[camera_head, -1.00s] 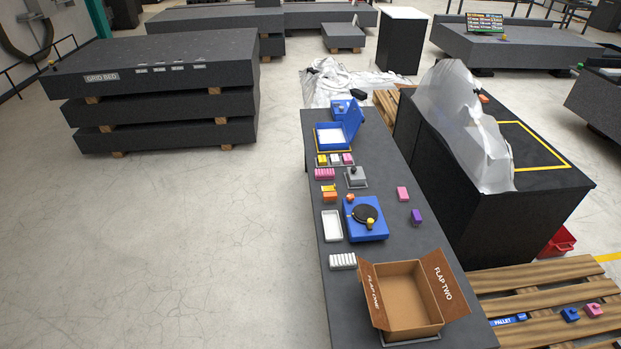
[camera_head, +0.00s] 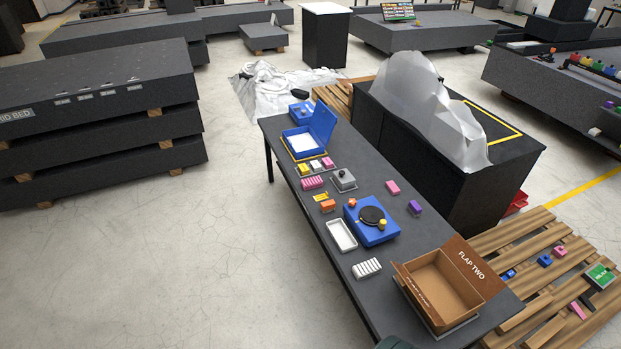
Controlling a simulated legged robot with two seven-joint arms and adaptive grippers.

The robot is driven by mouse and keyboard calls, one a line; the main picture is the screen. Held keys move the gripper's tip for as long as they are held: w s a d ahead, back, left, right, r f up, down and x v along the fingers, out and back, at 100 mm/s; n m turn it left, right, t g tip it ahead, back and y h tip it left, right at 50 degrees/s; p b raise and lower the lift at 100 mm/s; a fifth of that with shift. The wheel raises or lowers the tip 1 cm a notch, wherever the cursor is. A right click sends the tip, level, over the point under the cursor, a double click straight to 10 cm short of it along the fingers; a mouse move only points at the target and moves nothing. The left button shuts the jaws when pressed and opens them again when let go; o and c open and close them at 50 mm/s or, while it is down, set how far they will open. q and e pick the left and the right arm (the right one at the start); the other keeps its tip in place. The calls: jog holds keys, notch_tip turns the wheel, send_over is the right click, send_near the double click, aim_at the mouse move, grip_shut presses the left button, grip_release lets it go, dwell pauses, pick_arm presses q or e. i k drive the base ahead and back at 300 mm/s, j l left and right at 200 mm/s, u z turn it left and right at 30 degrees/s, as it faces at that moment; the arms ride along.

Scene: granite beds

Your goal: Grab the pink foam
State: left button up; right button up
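A pink block (camera_head: 392,187) lies alone on the right side of the long dark table (camera_head: 310,235), left of a purple block (camera_head: 415,207). A ribbed pink piece (camera_head: 312,183) lies near the table's left edge, and a small pink block (camera_head: 328,162) sits in a row with a yellow and a white one. I cannot tell for certain which of these is the pink foam. Neither of my grippers is in view.
The table also holds an open blue case (camera_head: 323,122), a blue unit with a black disc (camera_head: 362,232), a white tray (camera_head: 341,235) and an open cardboard box (camera_head: 440,287). A pallet (camera_head: 520,235) lies right of it. The floor (camera_head: 200,270) to the left is clear.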

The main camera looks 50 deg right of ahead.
aim_at(307, 184)
jog(key=i+z, duration=0.75)
jog(key=i+j+z, duration=0.15)
jog(key=i+z, duration=0.25)
jog(key=i+j+z, duration=0.2)
jog(key=z, duration=0.2)
